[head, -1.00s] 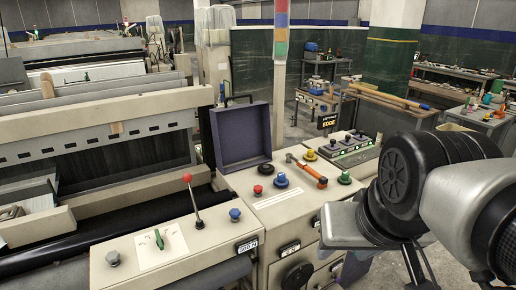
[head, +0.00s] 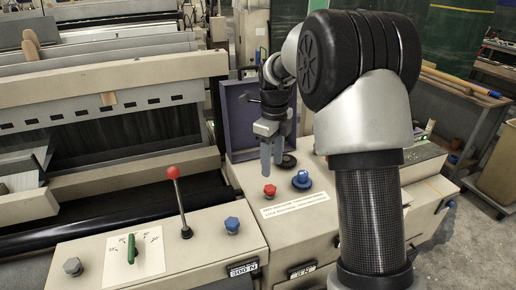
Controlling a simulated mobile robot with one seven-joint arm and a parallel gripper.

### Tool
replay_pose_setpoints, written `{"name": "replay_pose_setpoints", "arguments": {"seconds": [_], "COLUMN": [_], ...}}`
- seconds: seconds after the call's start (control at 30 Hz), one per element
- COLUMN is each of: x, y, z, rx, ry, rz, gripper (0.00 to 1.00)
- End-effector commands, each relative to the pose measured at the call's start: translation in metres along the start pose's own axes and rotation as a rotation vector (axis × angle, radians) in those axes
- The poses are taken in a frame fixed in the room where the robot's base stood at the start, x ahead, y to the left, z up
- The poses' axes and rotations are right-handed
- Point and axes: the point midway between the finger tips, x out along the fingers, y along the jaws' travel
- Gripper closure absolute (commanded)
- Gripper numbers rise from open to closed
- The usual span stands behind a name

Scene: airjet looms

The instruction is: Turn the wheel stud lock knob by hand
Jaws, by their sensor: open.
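Several knobs sit on the beige machine tops, and I cannot tell from the picture which one is the wheel stud lock knob. A red knob (head: 269,191), a blue knob on a round base (head: 302,179) and a flat black knob (head: 288,160) stand close together. On the nearer left panel are a blue knob (head: 232,225), a grey knob (head: 72,267) and a green handle on a dial plate (head: 132,248). My gripper (head: 272,162) is open and empty, pointing down. In the picture it lies just above the red knob and left of the black one; its height is unclear.
A lever with a red ball (head: 173,173) rises from the left panel. A purple open-fronted box (head: 238,125) stands behind the gripper. A printed label strip (head: 295,203) lies before the knobs. My arm hides the panel's right part. Workbenches stand at the right.

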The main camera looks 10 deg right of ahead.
Motion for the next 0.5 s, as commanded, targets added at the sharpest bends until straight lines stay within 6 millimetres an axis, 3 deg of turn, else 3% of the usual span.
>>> {"name": "replay_pose_setpoints", "arguments": {"seconds": [0.5], "x": [0.052], "y": [-0.004], "z": [0.003], "rx": [0.068], "ry": [0.009], "rz": [0.01], "gripper": [0.56]}}
